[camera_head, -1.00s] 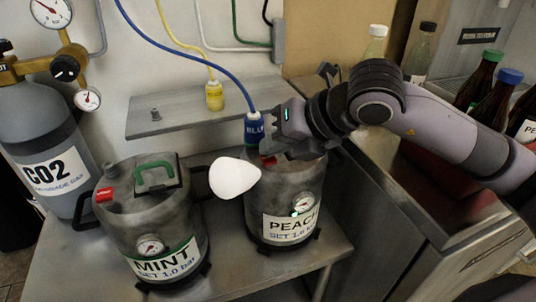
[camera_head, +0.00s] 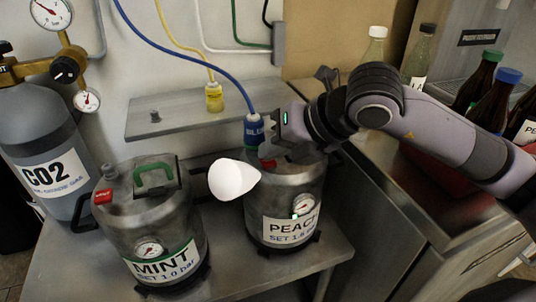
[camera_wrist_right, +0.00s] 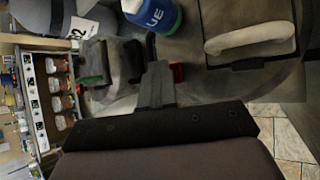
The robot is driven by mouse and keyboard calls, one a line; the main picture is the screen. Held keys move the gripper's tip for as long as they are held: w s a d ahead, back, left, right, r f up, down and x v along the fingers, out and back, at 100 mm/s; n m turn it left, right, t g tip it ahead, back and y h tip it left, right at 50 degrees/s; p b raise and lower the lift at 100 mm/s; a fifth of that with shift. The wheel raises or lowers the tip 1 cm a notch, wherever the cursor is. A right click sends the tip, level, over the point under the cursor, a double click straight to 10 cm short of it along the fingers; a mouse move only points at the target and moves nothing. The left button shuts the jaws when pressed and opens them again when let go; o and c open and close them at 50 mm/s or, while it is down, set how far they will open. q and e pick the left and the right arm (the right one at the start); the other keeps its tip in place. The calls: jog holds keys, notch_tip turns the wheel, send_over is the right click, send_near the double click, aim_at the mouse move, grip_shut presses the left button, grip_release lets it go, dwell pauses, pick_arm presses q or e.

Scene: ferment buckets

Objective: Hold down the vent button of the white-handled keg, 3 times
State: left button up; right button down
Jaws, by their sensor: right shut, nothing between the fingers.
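The keg labelled PEACH (camera_head: 285,190) stands on the metal bench in the head view. Its white handle (camera_wrist_right: 250,38) shows in the right wrist view, and my arm hides it in the head view. A red vent button (camera_wrist_right: 178,72) is on its lid, and a bit of the button (camera_head: 268,162) shows under my fingers in the head view. My right gripper (camera_head: 270,152) is shut and empty, with its tips close over the button. I cannot tell if they touch. In the wrist view the fingers (camera_wrist_right: 155,80) are together beside the button. My left gripper is out of view.
A green-handled MINT keg (camera_head: 165,225) stands left of it, beside a CO2 cylinder (camera_head: 45,150). A white cone-like shape (camera_head: 233,178) shows between the kegs. A blue-labelled connector (camera_head: 254,130) hangs close behind my gripper. Several bottles (camera_head: 490,95) stand at right.

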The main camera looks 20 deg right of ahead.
aim_at(274, 161)
jog(key=shift+w+d+r+p, duration=0.1)
jog(key=shift+r+p, duration=0.15)
jog(key=shift+r, duration=0.2)
jog(key=shift+w+d+r+p, duration=0.1)
jog(key=shift+r+p, duration=0.1)
jog(key=shift+r, duration=0.25)
notch_tip(274, 161, up, 5)
jog(key=p, duration=0.2)
jog(key=shift+p, duration=0.4)
